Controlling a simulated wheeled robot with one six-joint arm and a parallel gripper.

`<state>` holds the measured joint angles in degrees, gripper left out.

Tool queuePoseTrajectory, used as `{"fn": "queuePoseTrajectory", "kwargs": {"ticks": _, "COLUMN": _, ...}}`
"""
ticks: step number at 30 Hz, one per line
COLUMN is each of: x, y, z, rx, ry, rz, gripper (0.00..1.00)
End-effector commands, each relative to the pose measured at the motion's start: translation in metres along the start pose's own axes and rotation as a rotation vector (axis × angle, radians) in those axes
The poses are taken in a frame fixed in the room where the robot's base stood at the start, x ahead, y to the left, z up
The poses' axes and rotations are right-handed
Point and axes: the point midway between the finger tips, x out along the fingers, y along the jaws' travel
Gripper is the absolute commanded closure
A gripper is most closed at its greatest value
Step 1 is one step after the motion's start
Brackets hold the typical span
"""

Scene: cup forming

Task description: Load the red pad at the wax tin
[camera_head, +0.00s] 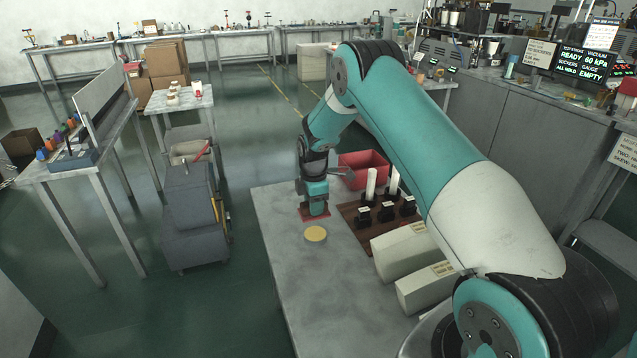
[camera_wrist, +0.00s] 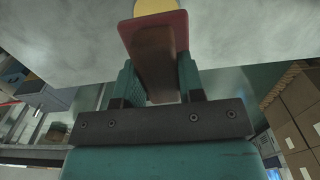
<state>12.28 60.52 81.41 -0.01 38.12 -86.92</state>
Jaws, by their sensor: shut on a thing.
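The red pad (camera_head: 314,214) is a flat red plate under my gripper (camera_head: 314,199) in the head view. In the wrist view its red edge (camera_wrist: 181,27) shows at the far end of a brown-red grip, and my gripper (camera_wrist: 158,78) is shut on that grip with a teal finger on each side. The wax tin (camera_head: 315,234) is a low round yellow disc on the table, just in front of the pad. The tin's yellow face (camera_wrist: 154,6) also shows beyond the pad's edge in the wrist view. I cannot tell whether the pad touches the table.
A grey table (camera_head: 300,290) bears all this, with clear room in front of the tin. To the right are a brown rack (camera_head: 357,222) with dark holders and white cylinders, a red bin (camera_head: 362,167) and two pale boxes (camera_head: 402,249). The table's left edge is close.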

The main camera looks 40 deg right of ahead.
Motion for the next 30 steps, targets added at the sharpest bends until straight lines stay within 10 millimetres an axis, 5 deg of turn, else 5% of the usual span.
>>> {"fn": "queuePoseTrajectory", "kwargs": {"ticks": 21, "x": 0.062, "y": 0.004, "z": 0.013, "rx": 0.015, "ry": 0.0, "rz": 0.002, "gripper": 0.83}}
{"fn": "queuePoseTrajectory", "kwargs": {"ticks": 30, "x": 0.071, "y": 0.004, "z": 0.011, "rx": 0.013, "ry": 0.0, "rz": 0.002, "gripper": 0.83}}
